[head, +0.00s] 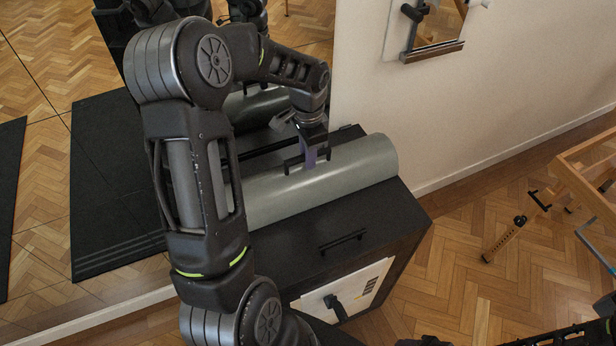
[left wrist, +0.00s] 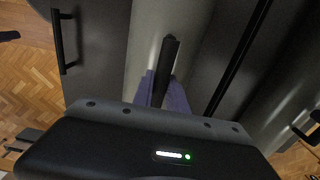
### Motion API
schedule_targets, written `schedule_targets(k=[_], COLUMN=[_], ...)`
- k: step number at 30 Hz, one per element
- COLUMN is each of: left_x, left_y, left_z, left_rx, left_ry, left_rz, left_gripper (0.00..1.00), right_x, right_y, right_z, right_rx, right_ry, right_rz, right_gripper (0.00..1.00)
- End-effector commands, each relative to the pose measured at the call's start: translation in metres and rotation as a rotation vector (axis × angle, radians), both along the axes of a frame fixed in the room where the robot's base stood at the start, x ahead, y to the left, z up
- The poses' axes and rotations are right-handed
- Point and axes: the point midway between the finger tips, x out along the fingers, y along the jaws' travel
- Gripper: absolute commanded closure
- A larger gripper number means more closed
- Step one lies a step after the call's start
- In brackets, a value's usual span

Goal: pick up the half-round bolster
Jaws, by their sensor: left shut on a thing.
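The half-round bolster (head: 325,181) is a long smooth grey piece lying on top of a black cabinet (head: 375,218). A black bar handle stands on its curved top. My left gripper (head: 311,160) is at that handle from above, with purple fingers. In the left wrist view the fingers (left wrist: 162,92) are shut on the black handle (left wrist: 167,65), one on each side. The bolster (left wrist: 150,35) shows beneath it. I cannot tell any gap between bolster and cabinet top. My right gripper's fingers do not show.
A mirror wall (head: 45,110) stands behind the cabinet and reflects it, my arm and a dark mat. The cabinet top has a black handle (head: 342,241). A wooden frame (head: 585,185) stands at the right.

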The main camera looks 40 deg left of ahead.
Motion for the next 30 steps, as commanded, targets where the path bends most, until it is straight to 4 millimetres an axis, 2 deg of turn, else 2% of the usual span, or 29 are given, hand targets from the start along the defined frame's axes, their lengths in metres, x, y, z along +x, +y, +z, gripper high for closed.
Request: schedule_targets(k=[11,16,20,30], left_x=[0.001,0.002,0.002,0.002], left_y=[0.0,0.001,0.001,0.0], left_z=[0.002,0.011,0.028,0.084], left_rx=[0.001,0.002,0.003,0.002], left_ry=[-0.004,-0.007,-0.009,-0.008], left_rz=[0.0,0.0,-0.001,0.0], left_gripper=[1.0,1.0,1.0,1.0], right_x=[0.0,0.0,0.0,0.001], right_y=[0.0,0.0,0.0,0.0], right_z=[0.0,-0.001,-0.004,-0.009], right_rx=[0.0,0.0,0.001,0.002], right_ry=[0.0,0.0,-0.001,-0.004], right_rz=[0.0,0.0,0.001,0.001], right_gripper=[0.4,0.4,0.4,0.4])
